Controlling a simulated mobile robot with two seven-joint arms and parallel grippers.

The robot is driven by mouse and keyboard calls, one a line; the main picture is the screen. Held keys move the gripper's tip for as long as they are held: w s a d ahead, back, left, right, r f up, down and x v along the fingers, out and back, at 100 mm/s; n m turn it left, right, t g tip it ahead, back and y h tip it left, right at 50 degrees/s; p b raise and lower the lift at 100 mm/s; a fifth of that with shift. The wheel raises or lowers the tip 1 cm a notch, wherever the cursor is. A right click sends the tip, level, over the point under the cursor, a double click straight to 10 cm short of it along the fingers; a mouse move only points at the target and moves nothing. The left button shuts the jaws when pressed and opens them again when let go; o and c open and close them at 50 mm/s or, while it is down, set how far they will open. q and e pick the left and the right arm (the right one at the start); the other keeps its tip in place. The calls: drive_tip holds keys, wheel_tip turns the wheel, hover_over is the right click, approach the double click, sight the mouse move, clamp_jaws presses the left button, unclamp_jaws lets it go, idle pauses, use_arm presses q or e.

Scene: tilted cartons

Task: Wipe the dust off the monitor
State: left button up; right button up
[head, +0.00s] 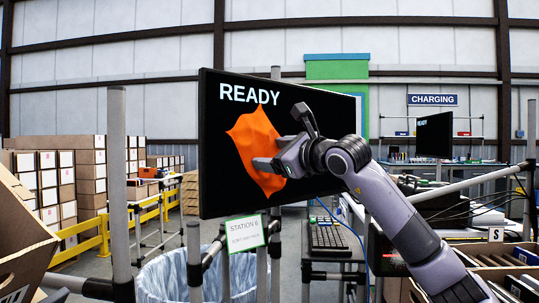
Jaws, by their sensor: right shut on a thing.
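The monitor (217,160) is a large black screen with the word READY at its upper left. My right gripper (277,163) is shut on an orange cloth (252,140), which is spread in front of the middle of the screen. The cloth appears to lie against the screen, though the contact itself is hidden. My right arm covers the lower right of the screen. No dust can be made out on the visible part. My left gripper is not in view.
A keyboard (327,238) lies below and right of the monitor. A bin with a clear liner (165,278) stands below it, near a Station 6 sign (245,233). Grey posts (118,180) and an open carton (22,235) are at the left. Filled trays (515,255) are at the right.

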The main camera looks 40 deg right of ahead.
sight(255, 154)
drive_tip(key=shift+d+p, duration=0.55)
drive_tip(key=shift+d, duration=3.45)
drive_tip(key=shift+w+a, duration=0.1)
drive_tip(key=shift+a, duration=3.8)
drive_tip(key=shift+w+a+p, duration=0.2)
drive_tip(key=shift+a+p, duration=0.15)
drive_tip(key=shift+a, duration=1.85)
